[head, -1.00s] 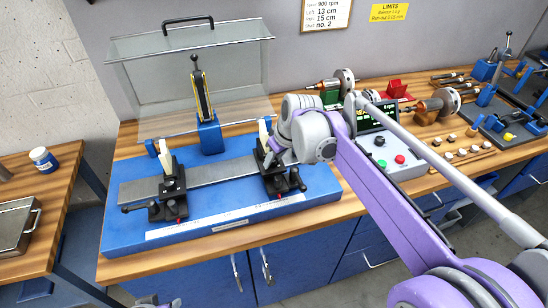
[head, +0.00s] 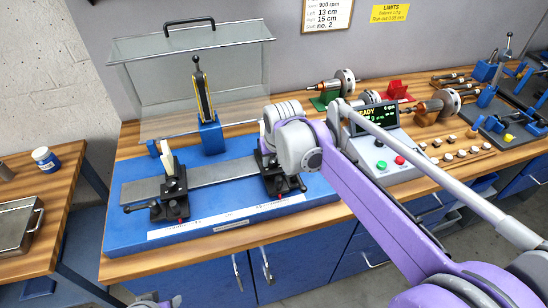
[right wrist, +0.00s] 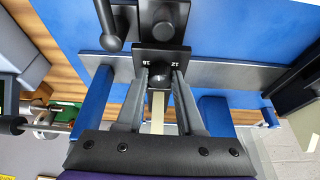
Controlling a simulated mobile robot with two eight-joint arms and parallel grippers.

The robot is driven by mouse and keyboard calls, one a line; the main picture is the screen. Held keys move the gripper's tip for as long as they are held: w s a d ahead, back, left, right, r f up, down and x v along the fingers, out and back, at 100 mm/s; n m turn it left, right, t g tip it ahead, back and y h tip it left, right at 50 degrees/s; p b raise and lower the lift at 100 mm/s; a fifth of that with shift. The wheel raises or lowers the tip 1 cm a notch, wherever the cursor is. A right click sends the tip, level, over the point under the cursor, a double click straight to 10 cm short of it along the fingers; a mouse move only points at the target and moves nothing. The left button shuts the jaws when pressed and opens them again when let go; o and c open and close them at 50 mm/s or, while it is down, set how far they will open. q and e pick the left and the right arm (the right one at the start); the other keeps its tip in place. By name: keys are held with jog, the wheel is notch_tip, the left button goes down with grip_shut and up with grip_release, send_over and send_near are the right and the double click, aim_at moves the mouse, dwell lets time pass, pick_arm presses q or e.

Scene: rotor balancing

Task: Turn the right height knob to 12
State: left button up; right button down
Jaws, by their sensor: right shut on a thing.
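The right support (head: 281,180) is a black post unit on the blue balancing bed, largely behind my right arm in the head view. In the right wrist view, its black plate (right wrist: 160,59) shows the marks 12 and 16. My right gripper (right wrist: 160,82) points at this plate, its two grey fingers closed in on the small dark height knob (right wrist: 161,72) below the marks. The knob is mostly hidden between the fingers, and I cannot read its setting. A pale strip (right wrist: 158,112) shows between the fingers. In the head view my right gripper is hidden behind its wrist.
The left support (head: 171,190) with its pale upright stands on the blue bed (head: 130,228). A clear guard (head: 150,60) and a yellow-black upright (head: 203,90) stand behind. A control box (head: 385,155) with a lit display is right of my arm. A wall card (head: 327,14) lists values.

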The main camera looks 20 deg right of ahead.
jog(key=m, duration=0.2)
jog(key=m+h, duration=0.1)
jog(key=m, duration=0.1)
jog(key=m+h+p, duration=0.1)
jog(key=shift+w+a+m+g, duration=0.1)
jog(key=shift+a+m+g, duration=0.2)
jog(key=shift+m, duration=0.1)
dwell(0.4)
jog(key=c, duration=0.5)
grip_release()
jog(key=shift+r, duration=0.15)
jog(key=v, duration=1)
jog(key=shift+a+r+p, duration=0.2)
jog(key=shift+r+p, duration=0.05)
jog(key=shift+p, duration=0.15)
